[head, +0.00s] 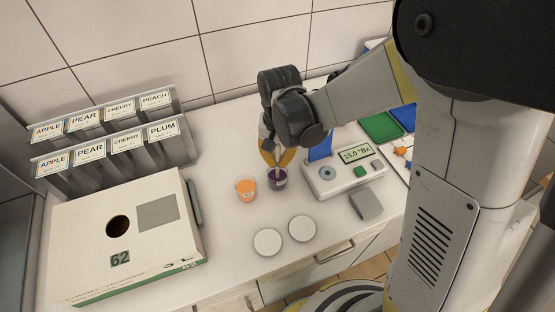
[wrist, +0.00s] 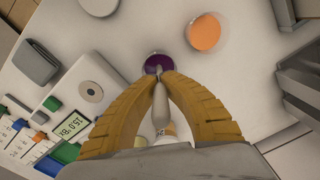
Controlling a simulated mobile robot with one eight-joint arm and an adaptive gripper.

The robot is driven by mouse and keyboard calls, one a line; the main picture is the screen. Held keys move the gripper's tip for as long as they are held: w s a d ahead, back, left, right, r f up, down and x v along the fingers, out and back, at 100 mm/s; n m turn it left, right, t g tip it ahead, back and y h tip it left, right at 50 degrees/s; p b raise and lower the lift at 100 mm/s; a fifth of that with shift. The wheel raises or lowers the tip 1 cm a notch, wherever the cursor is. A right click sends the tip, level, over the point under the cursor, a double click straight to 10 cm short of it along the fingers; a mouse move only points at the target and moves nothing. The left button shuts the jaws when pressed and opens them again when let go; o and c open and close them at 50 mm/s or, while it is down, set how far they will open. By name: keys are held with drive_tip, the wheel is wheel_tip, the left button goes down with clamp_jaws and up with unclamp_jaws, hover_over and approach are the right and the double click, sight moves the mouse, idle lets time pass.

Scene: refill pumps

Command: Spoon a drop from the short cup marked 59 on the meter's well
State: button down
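Two short cups stand on the white counter: one with purple contents (head: 278,183), one with orange contents (head: 246,190). Their labels are too small to read, so I cannot tell which is marked 59. My gripper (head: 276,160) is above the purple cup. In the wrist view its yellow fingers are shut on a pale grey spoon (wrist: 160,108). The spoon points down to the purple cup (wrist: 158,62); its bowl is hidden or in the purple contents. The meter (head: 345,178) stands right of the cups, reading 15.0 °Bx. Its round well (head: 327,173) looks empty.
Two white discs (head: 268,241) lie in front of the cups. A white box marked 62 (head: 120,258) and a labelled rack (head: 105,155) stand left. A grey block (head: 365,204) is by the meter's front. Counter between box and cups is clear.

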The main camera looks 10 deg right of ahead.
sight(278, 145)
drive_tip(key=shift+r, duration=0.15)
drive_tip(key=shift+r+p, duration=3.2)
drive_tip(key=shift+r, duration=1.2)
